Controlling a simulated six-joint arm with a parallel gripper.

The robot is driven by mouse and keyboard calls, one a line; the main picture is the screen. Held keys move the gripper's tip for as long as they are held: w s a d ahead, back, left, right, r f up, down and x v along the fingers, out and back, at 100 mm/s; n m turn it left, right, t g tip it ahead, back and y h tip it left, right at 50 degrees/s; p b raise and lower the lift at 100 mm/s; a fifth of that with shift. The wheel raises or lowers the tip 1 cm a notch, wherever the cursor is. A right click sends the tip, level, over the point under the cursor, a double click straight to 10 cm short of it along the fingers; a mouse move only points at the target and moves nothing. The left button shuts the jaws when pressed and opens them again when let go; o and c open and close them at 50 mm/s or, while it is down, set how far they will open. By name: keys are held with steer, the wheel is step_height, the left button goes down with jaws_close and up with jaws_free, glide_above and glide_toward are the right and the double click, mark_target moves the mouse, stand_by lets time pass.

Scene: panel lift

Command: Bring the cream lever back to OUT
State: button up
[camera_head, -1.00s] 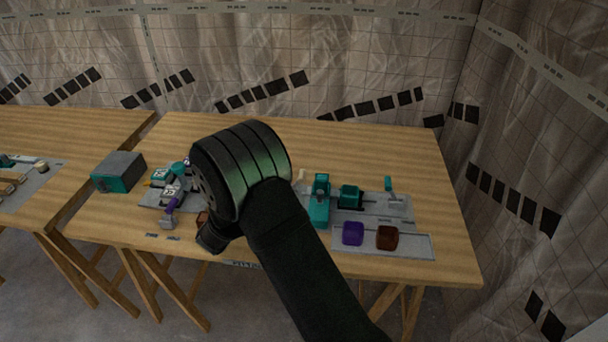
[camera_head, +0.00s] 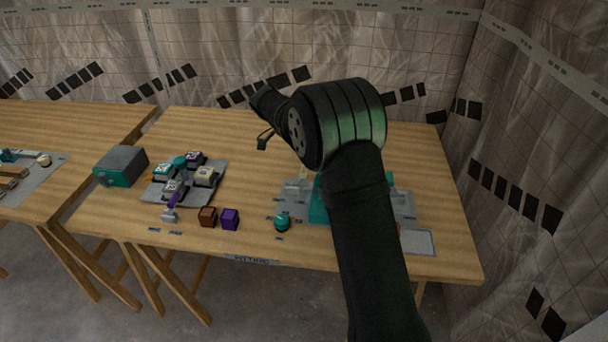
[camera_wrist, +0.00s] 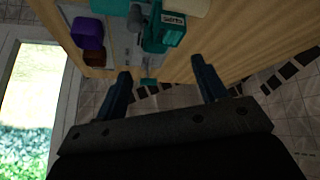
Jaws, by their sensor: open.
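A pale upright piece (camera_head: 298,186) shows just left of my arm on the right-hand grey panel in the head view; it may be the cream lever, but my arm hides much of that area. A cream rounded part (camera_wrist: 186,6) is cut off by the top edge of the wrist view, beside a teal labelled block (camera_wrist: 165,28); I cannot tell if it is the lever. The OUT mark is not readable. My gripper (camera_wrist: 163,88) is open and empty, its fingers apart.
A left grey panel (camera_head: 150,196) holds several coloured blocks. A teal-grey box (camera_head: 120,166) stands farther left. Brown (camera_head: 208,216) and purple (camera_head: 230,219) blocks and a teal knob (camera_head: 282,221) are near the front edge. Bare wood (camera_head: 238,180) lies between the panels.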

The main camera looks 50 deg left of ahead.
mark_target(298, 178)
steer(key=a+r+m+g+y, duration=0.3)
steer(key=r+m+g, duration=0.3)
steer(key=r, duration=0.1)
steer(key=f, duration=1.7)
steer(key=shift+a, duration=0.2)
steer(key=c, duration=1.4)
